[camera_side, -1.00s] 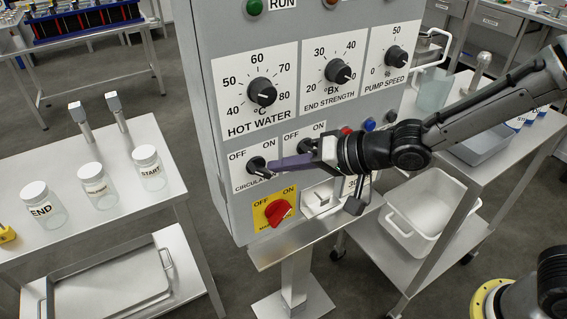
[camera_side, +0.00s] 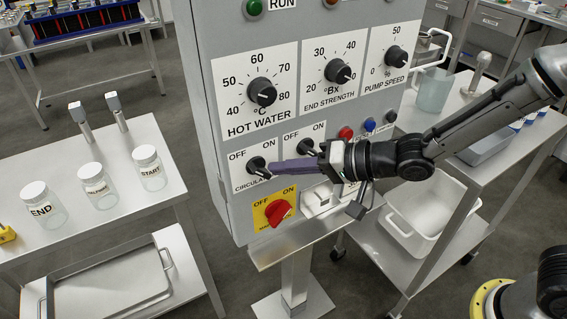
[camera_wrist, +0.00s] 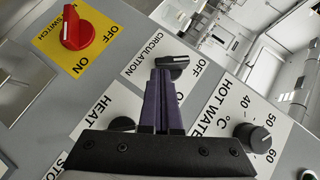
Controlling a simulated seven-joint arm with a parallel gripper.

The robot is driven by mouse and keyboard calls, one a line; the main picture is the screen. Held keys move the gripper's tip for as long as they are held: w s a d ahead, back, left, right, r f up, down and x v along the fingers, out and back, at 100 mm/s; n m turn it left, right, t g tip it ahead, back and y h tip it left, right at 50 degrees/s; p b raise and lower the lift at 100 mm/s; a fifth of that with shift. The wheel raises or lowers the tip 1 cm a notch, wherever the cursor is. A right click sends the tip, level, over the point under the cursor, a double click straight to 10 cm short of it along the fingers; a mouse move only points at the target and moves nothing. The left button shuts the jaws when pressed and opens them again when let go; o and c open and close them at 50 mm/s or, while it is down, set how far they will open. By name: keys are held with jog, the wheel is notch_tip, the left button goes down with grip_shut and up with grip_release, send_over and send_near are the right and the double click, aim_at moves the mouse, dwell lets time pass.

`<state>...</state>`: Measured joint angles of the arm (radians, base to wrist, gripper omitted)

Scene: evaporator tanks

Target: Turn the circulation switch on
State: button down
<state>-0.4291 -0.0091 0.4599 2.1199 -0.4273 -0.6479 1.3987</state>
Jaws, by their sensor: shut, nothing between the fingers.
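The circulation switch (camera_side: 257,164) is a black knob on a white plate, low on the left of the grey panel. It also shows in the wrist view (camera_wrist: 172,66), where its white line appears to point towards the OFF label. My gripper (camera_side: 273,167) has purple fingers and is shut with nothing between them. Its fingertips are right beside the knob, on its right side in the side view. In the wrist view the closed fingertips (camera_wrist: 162,73) overlap the knob's lower left edge. I cannot tell whether they touch it. The fingers hide part of the ON label.
The heat switch (camera_side: 306,147) sits just right, above my fingers. The red main switch (camera_side: 278,211) is below, on a yellow plate. The hot water dial (camera_side: 262,92) is above. A red button (camera_side: 346,133) and a blue button (camera_side: 369,124) are further right.

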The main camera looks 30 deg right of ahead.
jog(key=f+m+y, duration=0.1)
jog(key=m+t+y, duration=0.1)
jog(key=f+m+t+y, duration=0.1)
jog(key=m+y, duration=0.1)
jog(key=shift+a+f, duration=0.25)
jog(key=shift+f, duration=0.1)
dwell(0.3)
jog(key=shift+a+f, duration=0.2)
jog(key=shift+f, duration=0.05)
jog(key=shift+a+f+m+t+y, duration=0.4)
jog(key=shift+a+f+m+t, duration=0.1)
jog(key=shift+a+t, duration=0.1)
jog(key=shift+a, duration=0.25)
dwell(0.4)
jog(key=shift+d+f, duration=0.1)
